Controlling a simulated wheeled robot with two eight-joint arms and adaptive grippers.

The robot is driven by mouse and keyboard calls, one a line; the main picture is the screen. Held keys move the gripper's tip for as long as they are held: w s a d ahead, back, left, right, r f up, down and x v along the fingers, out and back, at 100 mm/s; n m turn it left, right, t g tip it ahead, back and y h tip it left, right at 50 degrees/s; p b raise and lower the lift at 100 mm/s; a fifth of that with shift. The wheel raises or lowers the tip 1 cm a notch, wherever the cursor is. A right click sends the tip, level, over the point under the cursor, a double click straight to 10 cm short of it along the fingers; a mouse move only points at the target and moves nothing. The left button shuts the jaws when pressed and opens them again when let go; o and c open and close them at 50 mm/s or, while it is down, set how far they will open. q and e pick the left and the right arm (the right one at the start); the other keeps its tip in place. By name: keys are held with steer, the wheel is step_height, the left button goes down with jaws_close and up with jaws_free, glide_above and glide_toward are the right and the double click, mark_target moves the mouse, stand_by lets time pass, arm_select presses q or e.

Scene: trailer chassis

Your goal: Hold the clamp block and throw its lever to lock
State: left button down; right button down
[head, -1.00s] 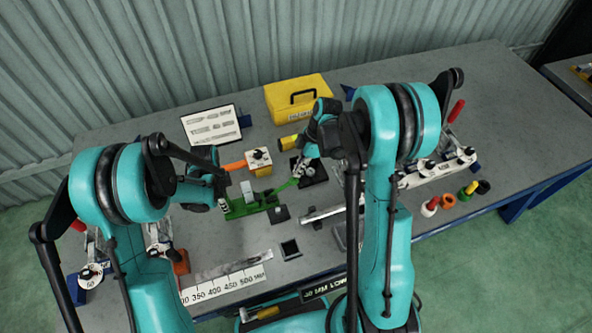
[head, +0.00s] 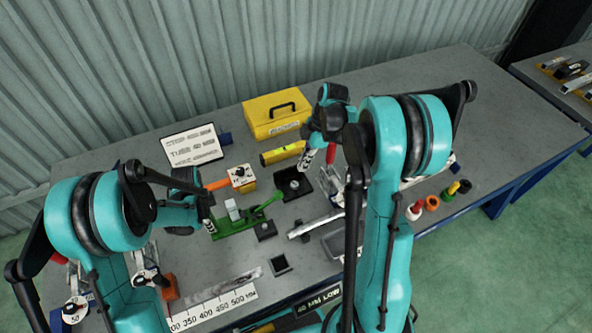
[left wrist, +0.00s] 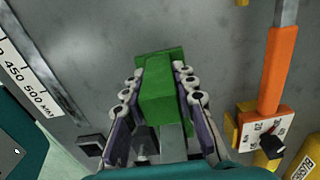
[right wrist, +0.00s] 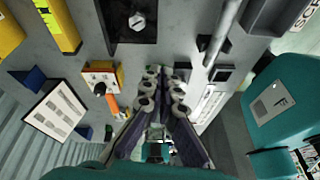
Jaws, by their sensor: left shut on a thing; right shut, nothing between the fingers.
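The green clamp block (head: 232,226) sits on the bench, with a pale grey piece (head: 232,208) on it. Its green lever (head: 267,203) slants low to the right and away from the block. My left gripper (head: 208,224) is shut on the block's left end; the left wrist view shows the green block (left wrist: 160,90) between both fingers. My right gripper (head: 306,162) is shut and empty, above and beyond the lever's tip, apart from it. In the right wrist view its fingers (right wrist: 166,75) point over the bench; I cannot make out the lever there.
A black tray with a bolt (head: 293,184) lies just under and left of my right gripper. An orange-handled tool and yellow box with a dial (head: 242,177) stand behind the block. A yellow level (head: 283,153) and yellow toolbox (head: 276,113) are farther back. A small black square (head: 280,264) lies in front.

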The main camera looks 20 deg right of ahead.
steer(key=shift+r, duration=0.1)
stand_by(0.3)
steer(key=s+a+r+n+t+h, duration=0.1)
steer(key=s+a+r, duration=0.2)
steer(key=a, duration=0.2)
steer(key=s+a+r+t+h, duration=0.1)
steer(key=s+a+r+h, duration=0.15)
steer(key=a, duration=0.35)
glide_toward(276, 198)
step_height(276, 198, down, 2)
steer(key=s+a, duration=0.1)
steer(key=a, duration=0.1)
steer(key=shift+y, duration=0.35)
steer(key=shift+w+d+f, duration=0.3)
steer(key=shift+d+f, duration=0.05)
steer(key=shift+f, duration=0.3)
steer(key=shift+w+d+f, duration=0.25)
steer(key=shift+d+f, duration=0.1)
steer(key=shift+f, duration=0.25)
steer(key=shift+w+d+f, duration=0.3)
steer(key=shift+d+f, duration=0.05)
steer(key=shift+f, duration=0.3)
